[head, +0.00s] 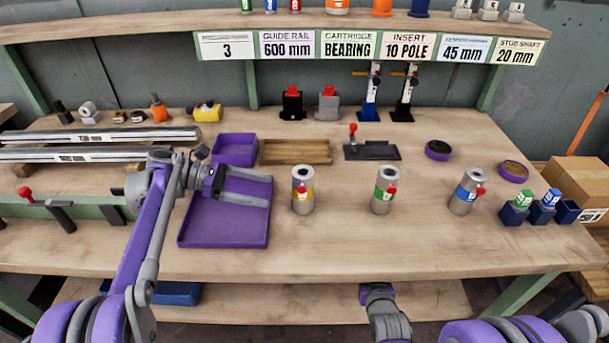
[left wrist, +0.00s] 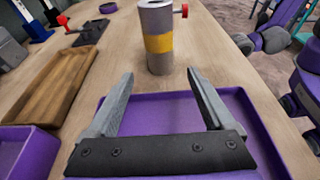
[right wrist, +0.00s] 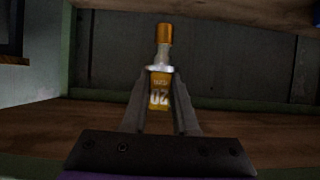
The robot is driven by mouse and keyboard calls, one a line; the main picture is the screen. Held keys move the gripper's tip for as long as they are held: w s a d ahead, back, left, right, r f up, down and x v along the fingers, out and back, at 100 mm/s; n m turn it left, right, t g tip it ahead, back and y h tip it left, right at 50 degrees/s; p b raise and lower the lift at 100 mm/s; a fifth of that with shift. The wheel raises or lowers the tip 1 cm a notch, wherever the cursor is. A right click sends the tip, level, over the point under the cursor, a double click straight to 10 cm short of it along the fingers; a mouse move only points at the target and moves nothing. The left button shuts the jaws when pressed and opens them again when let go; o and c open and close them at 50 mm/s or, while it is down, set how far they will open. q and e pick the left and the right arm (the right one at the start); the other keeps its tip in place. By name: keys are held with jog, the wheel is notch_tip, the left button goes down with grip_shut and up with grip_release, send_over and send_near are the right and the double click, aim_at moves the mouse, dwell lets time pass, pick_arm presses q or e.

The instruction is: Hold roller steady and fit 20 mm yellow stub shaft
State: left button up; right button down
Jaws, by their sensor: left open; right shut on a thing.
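The roller with the yellow band (head: 303,192) stands upright on the bench, with a red knob on its side. It also shows in the left wrist view (left wrist: 160,42), straight ahead of the fingertips. My left gripper (head: 269,191) is open and empty above the purple tray, its fingers pointing at this roller with a gap between. My right gripper (right wrist: 160,90) is shut on the yellow stub shaft (right wrist: 160,94), which carries a "20" mark and has an orange-yellow end. In the head view my right wrist shows low at the bench's front edge; its fingers and the shaft are hidden there.
Rollers with green (head: 384,192) and blue (head: 467,193) bands stand further right. The purple tray (head: 200,240) lies under my left gripper. Blue holders (head: 514,214) stand at the right edge. The bench front between the tray and the holders is clear.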

aim_at(294, 197)
pick_arm(q)
jog(key=shift+w+d, duration=0.1)
jog(key=shift+w, duration=0.05)
pick_arm(e)
jog(key=shift+w+f, duration=0.1)
jog(key=shift+w, duration=0.05)
pick_arm(q)
jog(key=b+x, duration=0.2)
jog(key=x, duration=0.6)
jog(key=shift+s+d+f, duration=0.1)
jog(key=shift+s+d, duration=0.1)
pick_arm(e)
notch_tip(294, 197, down, 2)
jog(key=shift+f, duration=0.1)
pick_arm(q)
jog(key=shift+d+f, duration=0.2)
jog(key=shift+d, duration=0.4)
jog(key=c, duration=0.9)
